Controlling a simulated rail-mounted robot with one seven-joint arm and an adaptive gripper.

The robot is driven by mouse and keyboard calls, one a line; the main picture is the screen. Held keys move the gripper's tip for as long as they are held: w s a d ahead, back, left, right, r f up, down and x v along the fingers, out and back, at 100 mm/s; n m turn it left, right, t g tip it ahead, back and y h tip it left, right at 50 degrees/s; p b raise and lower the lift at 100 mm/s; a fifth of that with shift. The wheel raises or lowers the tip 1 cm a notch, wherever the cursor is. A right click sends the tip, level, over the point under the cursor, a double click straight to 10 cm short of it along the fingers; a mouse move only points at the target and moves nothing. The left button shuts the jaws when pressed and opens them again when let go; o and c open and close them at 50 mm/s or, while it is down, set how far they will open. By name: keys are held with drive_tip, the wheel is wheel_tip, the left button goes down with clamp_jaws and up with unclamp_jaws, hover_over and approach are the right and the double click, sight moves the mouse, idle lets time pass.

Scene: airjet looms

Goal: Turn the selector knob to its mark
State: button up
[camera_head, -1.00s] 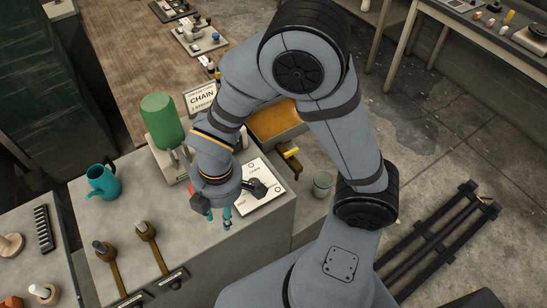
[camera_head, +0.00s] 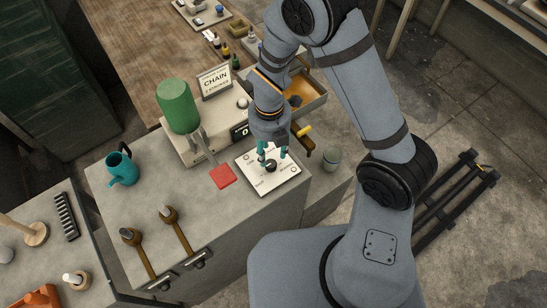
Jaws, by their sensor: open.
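The selector knob (camera_head: 270,166) is a small black knob on a white panel plate (camera_head: 253,185) with printed labels around it. The plate lies on the grey cabinet top. My gripper (camera_head: 273,157) points down over the plate, its teal fingertips apart on either side of the knob. It is open. I cannot tell whether the fingertips touch the knob. The print and the mark on the plate are too small to read, and the gripper hides the plate's far part.
Left of the plate, a lever with a red end (camera_head: 223,176) reaches from a unit bearing a green cylinder (camera_head: 178,105).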

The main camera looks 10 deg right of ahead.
sight(271, 163)
wheel_tip(271, 163, down, 6)
drive_tip(key=b, duration=0.4)
drive_tip(key=shift+r, duration=0.15)
drive_tip(key=shift+d, duration=0.1)
drive_tip(key=c, duration=0.3)
drive_tip(key=c, duration=0.6)
